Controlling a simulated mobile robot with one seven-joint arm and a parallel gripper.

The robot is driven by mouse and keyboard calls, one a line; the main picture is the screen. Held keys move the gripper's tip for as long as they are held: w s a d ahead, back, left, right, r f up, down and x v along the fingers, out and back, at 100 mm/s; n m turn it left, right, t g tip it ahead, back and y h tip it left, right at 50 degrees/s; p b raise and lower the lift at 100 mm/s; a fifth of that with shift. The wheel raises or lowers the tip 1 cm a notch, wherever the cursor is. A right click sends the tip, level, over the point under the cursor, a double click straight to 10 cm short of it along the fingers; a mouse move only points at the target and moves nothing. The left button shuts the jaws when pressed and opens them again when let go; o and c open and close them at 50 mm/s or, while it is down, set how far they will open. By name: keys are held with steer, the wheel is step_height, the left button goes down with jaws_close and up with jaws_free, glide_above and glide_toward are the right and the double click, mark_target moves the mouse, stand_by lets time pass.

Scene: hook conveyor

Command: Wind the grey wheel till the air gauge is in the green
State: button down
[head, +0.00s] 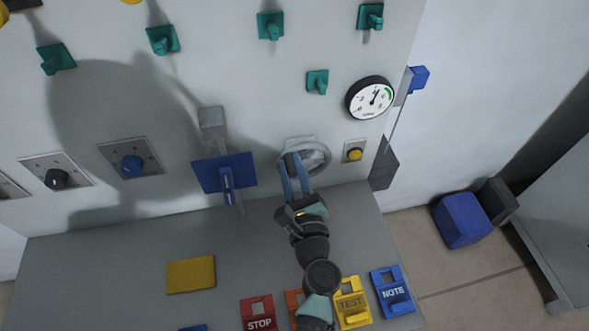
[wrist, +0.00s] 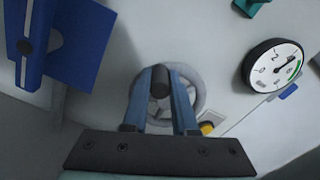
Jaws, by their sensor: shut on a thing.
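The grey wheel (head: 318,157) is mounted on the pale panel, low and right of the middle. In the wrist view its rim (wrist: 197,88) shows behind my fingers. My gripper (head: 292,163) is shut on the wheel's dark handle, at the rim's left side in the head view. In the wrist view the blue fingers (wrist: 160,76) stand on both sides of the handle's dark end. The air gauge (head: 363,102) is up and right of the wheel; it also shows in the wrist view (wrist: 263,70). Its needle points up and slightly right, short of the green band.
A yellow button (head: 354,154) sits close right of the wheel. A blue plate with a lever (head: 212,175) sticks out to the left. Teal hooks (head: 270,27) line the panel above. Coloured tags (head: 391,291) and a yellow block (head: 190,275) lie on the grey ledge below.

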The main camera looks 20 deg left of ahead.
step_height(320, 180, down, 10)
steer(key=w+d+n+b, duration=0.1)
steer(key=d+n+b, duration=0.1)
steer(key=n+b, duration=2.4)
steer(key=shift+w+d+b, duration=0.25)
steer(key=shift+w+b, duration=0.05)
steer(key=shift+b, duration=1.7)
steer(key=shift+r, duration=0.15)
steer(key=c, duration=0.7)
jaws_free()
